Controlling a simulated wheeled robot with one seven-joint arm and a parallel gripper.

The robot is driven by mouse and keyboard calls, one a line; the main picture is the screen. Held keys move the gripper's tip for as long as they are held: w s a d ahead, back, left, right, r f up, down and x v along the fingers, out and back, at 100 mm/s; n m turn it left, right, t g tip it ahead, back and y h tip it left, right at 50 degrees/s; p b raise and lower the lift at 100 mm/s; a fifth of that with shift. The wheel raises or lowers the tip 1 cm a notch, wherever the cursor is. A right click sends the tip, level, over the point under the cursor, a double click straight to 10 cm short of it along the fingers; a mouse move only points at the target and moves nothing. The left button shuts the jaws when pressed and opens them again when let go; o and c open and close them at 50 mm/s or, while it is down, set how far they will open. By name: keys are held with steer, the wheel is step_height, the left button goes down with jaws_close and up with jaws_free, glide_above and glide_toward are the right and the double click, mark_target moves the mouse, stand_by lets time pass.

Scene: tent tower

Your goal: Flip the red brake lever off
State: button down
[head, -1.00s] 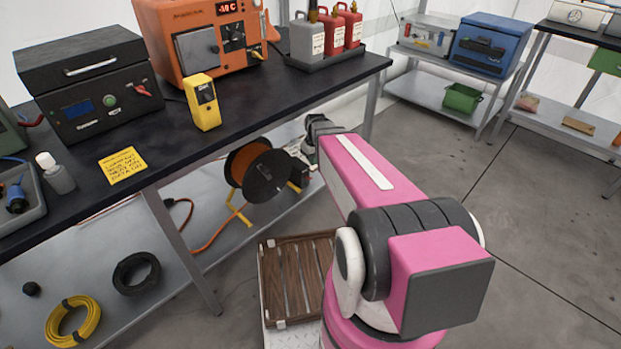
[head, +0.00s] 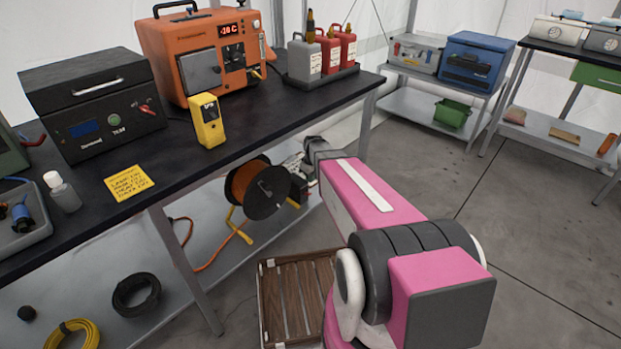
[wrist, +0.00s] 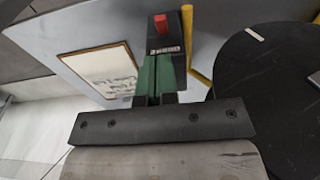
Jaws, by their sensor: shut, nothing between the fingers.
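The red brake lever (wrist: 160,22) shows in the wrist view as a small red block on a dark housing with a light label plate (wrist: 165,50). Which way it is flipped I cannot tell. The cable reel (head: 271,193) stands on the lower shelf, with a black disc, orange cable and yellow legs. Its disc (wrist: 270,90) fills the right of the wrist view. My gripper (wrist: 157,65) is shut and empty, its green-and-black fingers pointing at the housing, below the red block in the picture. Contact is unclear. In the head view my gripper (head: 296,172) is beside the reel; the lever is not discernible there.
The bench top (head: 240,140) overhangs the reel. A bench leg (head: 184,262) stands left of it. A wooden pallet (head: 295,300) lies on the floor below. A framed light sheet (wrist: 98,70) lies left of the fingers. Open floor (head: 540,240) is at right.

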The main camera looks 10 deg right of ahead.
mark_target(310, 194)
steer(key=f, duration=0.7)
steer(key=shift+w+a+f, duration=0.15)
steer(key=shift+w+a, duration=0.1)
steer(key=shift+w, duration=0.05)
steer(key=shift+s+d+f+t+y, duration=0.3)
steer(key=shift+t+y, duration=0.2)
steer(key=shift+t, duration=0.2)
steer(key=shift+s+d+t+y, duration=0.1)
steer(key=shift+s+t+y, duration=0.2)
steer(key=shift+t, duration=0.1)
steer(key=shift+s+d+f+t+y, duration=0.1)
steer(key=shift+f+t+y, duration=0.3)
steer(key=shift+t, duration=0.25)
steer(key=shift+s+d+f+t+y, duration=0.1)
steer(key=shift+f+t+y, duration=0.2)
steer(key=shift+t+y, duration=0.3)
steer(key=shift+w+r, duration=0.1)
steer(key=shift+w+a+r, duration=0.25)
steer(key=shift+w+a, duration=0.15)
steer(key=shift+w, duration=0.05)
steer(key=shift+s+r, duration=0.1)
